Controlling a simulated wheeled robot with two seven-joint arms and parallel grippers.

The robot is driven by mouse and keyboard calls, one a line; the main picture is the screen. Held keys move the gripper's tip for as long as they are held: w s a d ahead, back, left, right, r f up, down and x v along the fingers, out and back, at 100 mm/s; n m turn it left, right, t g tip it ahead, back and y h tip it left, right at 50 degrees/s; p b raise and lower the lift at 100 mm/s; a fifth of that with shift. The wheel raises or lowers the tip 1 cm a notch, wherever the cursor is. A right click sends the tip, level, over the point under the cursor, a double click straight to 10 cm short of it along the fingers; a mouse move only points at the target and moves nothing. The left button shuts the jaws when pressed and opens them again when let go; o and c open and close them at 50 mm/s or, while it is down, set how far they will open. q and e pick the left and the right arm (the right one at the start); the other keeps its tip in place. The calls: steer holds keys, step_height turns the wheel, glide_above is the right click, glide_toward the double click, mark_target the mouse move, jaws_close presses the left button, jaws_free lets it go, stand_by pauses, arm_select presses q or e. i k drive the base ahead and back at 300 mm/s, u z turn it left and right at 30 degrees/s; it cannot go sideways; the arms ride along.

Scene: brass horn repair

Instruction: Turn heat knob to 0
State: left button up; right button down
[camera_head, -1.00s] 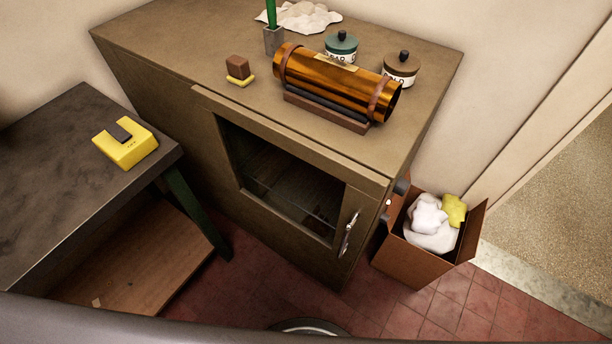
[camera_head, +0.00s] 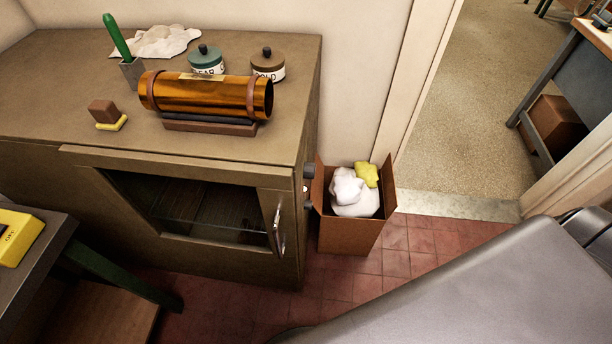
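The brown cabinet (camera_head: 90,205) with a glass-windowed door (camera_head: 195,210) and a metal handle (camera_head: 278,228) stands at the left and centre. On its right side, near the front edge, a small dark knob (camera_head: 309,171) sticks out above the open box. Another small dark part shows just below it, with a light spot between. They are seen edge-on, so no dial marks or setting can be read. Neither of my grippers is in view.
A cardboard box (camera_head: 346,237) with white and yellow cloths stands on the red tile floor against the cabinet's right side. A copper tube (camera_head: 205,94) and two lidded jars (camera_head: 268,65) sit on top. A dark table (camera_head: 40,265) is at lower left. A doorway opens at right.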

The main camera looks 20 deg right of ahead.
mark_target(309, 168)
steer(key=k, duration=0.45)
steer(key=z, duration=0.9)
steer(key=i, duration=0.55)
steer(key=u, duration=0.4)
